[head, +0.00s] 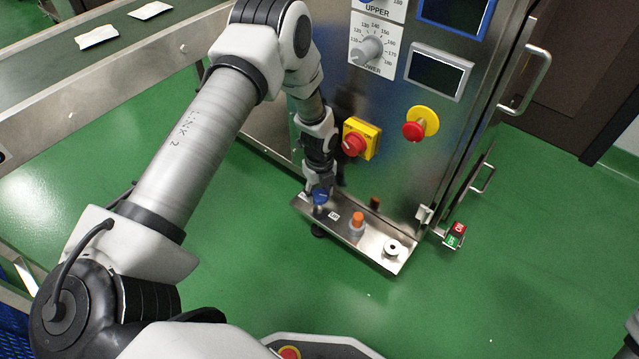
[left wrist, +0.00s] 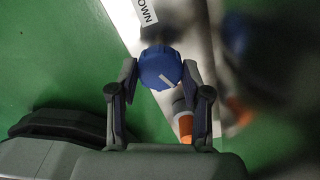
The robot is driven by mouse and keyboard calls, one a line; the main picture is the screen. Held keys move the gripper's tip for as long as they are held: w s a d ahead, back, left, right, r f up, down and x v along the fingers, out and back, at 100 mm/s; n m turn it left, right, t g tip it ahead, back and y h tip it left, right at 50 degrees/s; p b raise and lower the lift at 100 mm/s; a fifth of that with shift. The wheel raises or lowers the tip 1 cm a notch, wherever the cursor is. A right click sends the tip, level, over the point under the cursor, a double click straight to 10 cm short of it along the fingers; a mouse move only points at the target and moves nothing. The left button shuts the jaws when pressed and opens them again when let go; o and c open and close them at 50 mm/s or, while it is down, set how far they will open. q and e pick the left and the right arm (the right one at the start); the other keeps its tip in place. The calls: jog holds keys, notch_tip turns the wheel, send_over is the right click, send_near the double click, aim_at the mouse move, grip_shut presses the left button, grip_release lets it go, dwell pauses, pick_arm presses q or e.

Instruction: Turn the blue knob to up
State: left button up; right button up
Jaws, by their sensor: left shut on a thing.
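The blue knob (head: 320,196) sits at the left end of the small steel control shelf (head: 376,255) on the front of the machine. My left gripper (head: 318,188) points down at it and is shut on it. In the left wrist view the blue knob (left wrist: 160,66) lies between the two fingers of my left gripper (left wrist: 160,76). Its white pointer line slants toward the lower right of that view. A label ending in "OWN" (left wrist: 147,12) lies beyond the knob; its first letter is cut off. My right gripper is not in view.
A red-and-yellow switch (head: 360,140) and a red emergency button (head: 415,130) are on the panel above. A conveyor with packets (head: 97,37) is at upper left. Green floor is clear in front.

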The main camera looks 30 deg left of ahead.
aim_at(319, 195)
pick_arm(q)
jog(key=o, duration=1.2)
jog(key=shift+c, duration=0.2)
notch_tip(319, 195, up, 12)
